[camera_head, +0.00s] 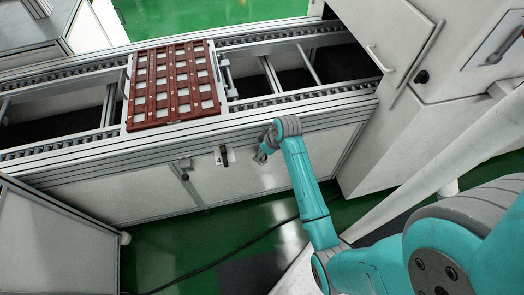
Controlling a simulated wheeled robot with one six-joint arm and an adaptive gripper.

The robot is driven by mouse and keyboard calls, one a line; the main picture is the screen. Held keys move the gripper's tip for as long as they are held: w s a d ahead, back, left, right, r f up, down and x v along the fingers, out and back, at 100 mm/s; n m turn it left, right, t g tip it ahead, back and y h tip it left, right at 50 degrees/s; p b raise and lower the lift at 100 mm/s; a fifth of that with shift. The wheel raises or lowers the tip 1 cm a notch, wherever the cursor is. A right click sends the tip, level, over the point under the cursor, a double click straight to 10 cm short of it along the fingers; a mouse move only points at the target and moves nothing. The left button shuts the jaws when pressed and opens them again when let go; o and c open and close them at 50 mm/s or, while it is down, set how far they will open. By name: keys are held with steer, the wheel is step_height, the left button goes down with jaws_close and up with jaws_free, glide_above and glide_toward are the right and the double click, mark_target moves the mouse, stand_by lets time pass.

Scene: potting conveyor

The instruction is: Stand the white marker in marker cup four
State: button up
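No white marker and no marker cup can be made out in the head view. My teal arm reaches up from the lower right toward the front side of the conveyor. The end of my arm, with my gripper (261,156), is at the conveyor's front side panel, right of and below the red-brown tray. It looks small and partly hidden by the wrist, so its fingers cannot be told apart. I cannot see whether it holds anything.
A conveyor (300,101) with metal rails crosses the view. A red-brown gridded tray (133,97) with pale square cells sits on it. A white machine cabinet (395,40) stands at the right, a pale cabinet (50,245) at the lower left. Green floor (160,255) lies in front.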

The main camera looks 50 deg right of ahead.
steer(key=v, duration=1.2)
steer(key=shift+r, duration=0.2)
steer(key=s+a+f+m+t+h, duration=0.1)
steer(key=s+a+f+t, duration=0.15)
steer(key=s+a, duration=0.4)
steer(key=s+a+f+m+t+h, duration=0.15)
steer(key=s+a+f, duration=0.25)
steer(key=a, duration=0.5)
steer(key=s+a+r+t+y, duration=0.1)
steer(key=s+a+r+t, duration=0.2)
steer(key=s+r, duration=0.5)
steer(key=s+a+r+t, duration=0.3)
steer(key=s+r, duration=0.5)
steer(key=s, duration=0.1)
steer(key=shift+a+r+y, duration=0.35)
steer(key=shift+a, duration=0.05)
steer(key=shift+s, duration=0.1)
